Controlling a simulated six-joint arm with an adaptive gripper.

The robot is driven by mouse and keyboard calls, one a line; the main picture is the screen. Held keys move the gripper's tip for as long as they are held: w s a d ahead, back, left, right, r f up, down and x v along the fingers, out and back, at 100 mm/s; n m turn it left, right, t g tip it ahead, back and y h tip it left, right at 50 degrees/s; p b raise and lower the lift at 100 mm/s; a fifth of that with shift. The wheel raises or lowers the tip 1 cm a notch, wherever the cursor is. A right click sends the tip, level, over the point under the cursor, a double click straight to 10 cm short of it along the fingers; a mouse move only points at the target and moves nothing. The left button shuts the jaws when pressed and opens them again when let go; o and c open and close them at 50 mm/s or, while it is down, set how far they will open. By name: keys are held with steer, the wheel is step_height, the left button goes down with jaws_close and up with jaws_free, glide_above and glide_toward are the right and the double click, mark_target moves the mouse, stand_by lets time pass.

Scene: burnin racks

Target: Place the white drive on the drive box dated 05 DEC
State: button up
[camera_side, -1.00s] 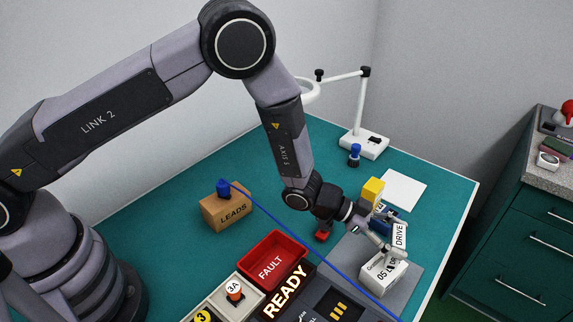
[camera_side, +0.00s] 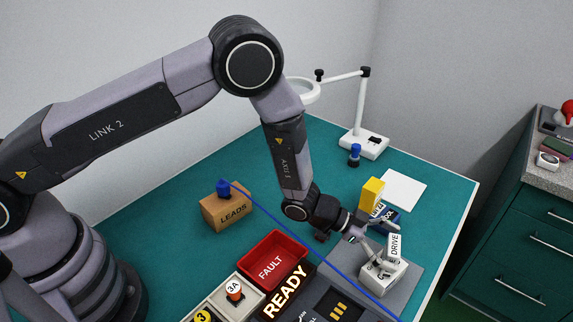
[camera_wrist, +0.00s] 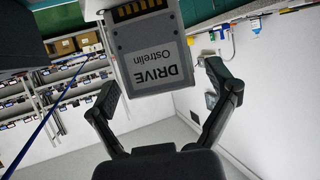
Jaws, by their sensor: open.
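My gripper (camera_side: 379,250) is open, just left of the drive, with fingers spread apart. In the wrist view, the drive (camera_wrist: 152,62) looks grey in shade, with gold contacts at one end. The open fingers of my gripper (camera_wrist: 165,92) show on either side of it with gaps, and the drive appears ahead of them.
A red FAULT tray (camera_side: 272,262), a READY panel (camera_side: 286,292) and a LEADS box (camera_side: 227,212) lie left. A blue cable crosses the bench. The lamp (camera_side: 362,142) stands behind.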

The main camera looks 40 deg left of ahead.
steer(key=shift+a+r, duration=0.2)
steer(key=v, duration=1.1)
steer(key=w+a+r+n+t+y, duration=0.25)
steer(key=w+a+r+y, duration=0.25)
steer(key=a+r, duration=0.5)
steer(key=s+a+r+n+t+y, duration=0.1)
steer(key=s+a+r+n+y, duration=0.15)
steer(key=a+r, duration=0.3)
steer(key=s+a+r+n+t+y, duration=0.1)
steer(key=a+r+n+y, duration=0.15)
steer(key=a+r, duration=0.3)
steer(key=s+a+r+n+g+y, duration=0.1)
steer(key=s+a+r+n+y, duration=0.2)
steer(key=s, duration=0.4)
steer(key=s+a+r+n+g, duration=0.1)
steer(key=s+a+r, duration=0.3)
steer(key=s, duration=0.2)
steer(key=s+n+g, duration=0.2)
steer(key=s, duration=1)
steer(key=shift+s+a+f, duration=0.15)
steer(key=shift+s+a, duration=0.05)
steer(key=shift+a, duration=0.2)
